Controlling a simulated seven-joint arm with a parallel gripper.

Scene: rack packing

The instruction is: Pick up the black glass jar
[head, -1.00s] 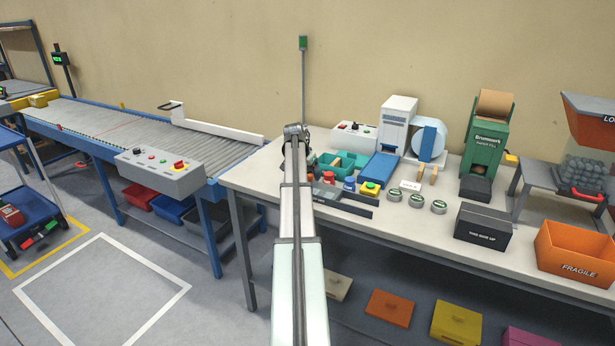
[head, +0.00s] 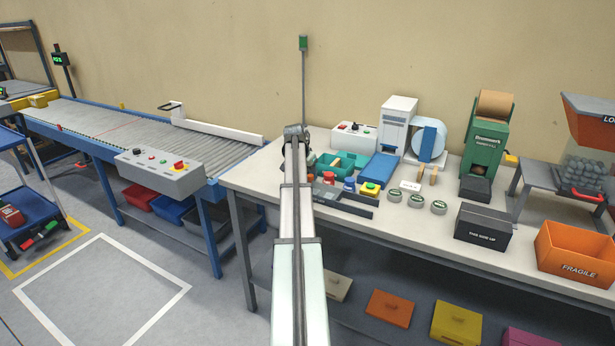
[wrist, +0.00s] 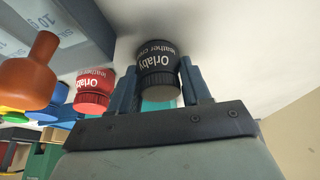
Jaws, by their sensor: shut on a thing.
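The black jar (wrist: 157,58), with a white "Orlaby leather cream" label, sits between my gripper's two blue fingers in the wrist view. My gripper (wrist: 160,78) is shut on it. In the head view my own arm hides the gripper and the black jar. Whether the jar is clear of the surface, I cannot tell. A matching red jar (wrist: 93,90) stands just left of the fingers in the wrist view, with a blue jar (wrist: 52,106) beyond it. The red jar (head: 329,178) and blue jar (head: 349,184) also show on the bench in the head view.
A brown-orange bottle-like object (wrist: 30,75) is left in the wrist view. Bare bench lies along the front.

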